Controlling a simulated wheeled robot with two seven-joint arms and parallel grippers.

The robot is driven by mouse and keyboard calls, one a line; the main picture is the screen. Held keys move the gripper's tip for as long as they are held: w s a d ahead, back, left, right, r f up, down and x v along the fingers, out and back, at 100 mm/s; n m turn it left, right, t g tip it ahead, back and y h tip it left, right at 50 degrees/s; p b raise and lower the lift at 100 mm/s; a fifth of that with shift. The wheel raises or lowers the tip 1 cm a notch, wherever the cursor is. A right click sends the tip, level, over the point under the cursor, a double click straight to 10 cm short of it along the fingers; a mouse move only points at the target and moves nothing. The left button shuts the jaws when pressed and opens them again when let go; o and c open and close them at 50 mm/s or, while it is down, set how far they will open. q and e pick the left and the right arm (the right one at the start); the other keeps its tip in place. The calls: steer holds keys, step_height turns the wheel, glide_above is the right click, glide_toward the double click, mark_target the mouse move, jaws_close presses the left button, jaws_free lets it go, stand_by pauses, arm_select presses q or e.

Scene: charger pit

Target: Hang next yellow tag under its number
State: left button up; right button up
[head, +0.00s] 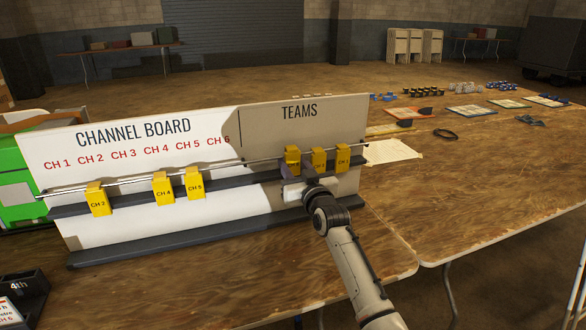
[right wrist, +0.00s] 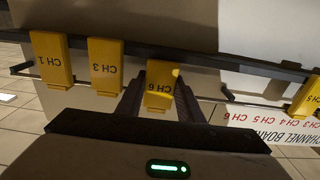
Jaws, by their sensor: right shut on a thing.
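The channel board (head: 105,145) stands on the wooden table, with red CH 1 to CH 6 printed on its white left part. Yellow tags CH 2 (head: 98,201), CH 4 (head: 163,190) and CH 5 (head: 195,184) hang on the rail under their numbers. No tag hangs under CH 1, CH 3 or CH 6. At the TEAMS part are tags CH 6 (right wrist: 160,88), CH 3 (right wrist: 105,66) and CH 1 (right wrist: 51,60). My right gripper (right wrist: 158,98) is shut on the CH 6 tag, one finger at each side. My left gripper is out of view.
A dark ledge (head: 130,203) runs along the board below the rail. A green case (head: 14,180) stands behind the board at left, and a dark holder marked 4th (head: 25,290) is at front left. A paper sheet (head: 392,152) and several small items lie on the right table.

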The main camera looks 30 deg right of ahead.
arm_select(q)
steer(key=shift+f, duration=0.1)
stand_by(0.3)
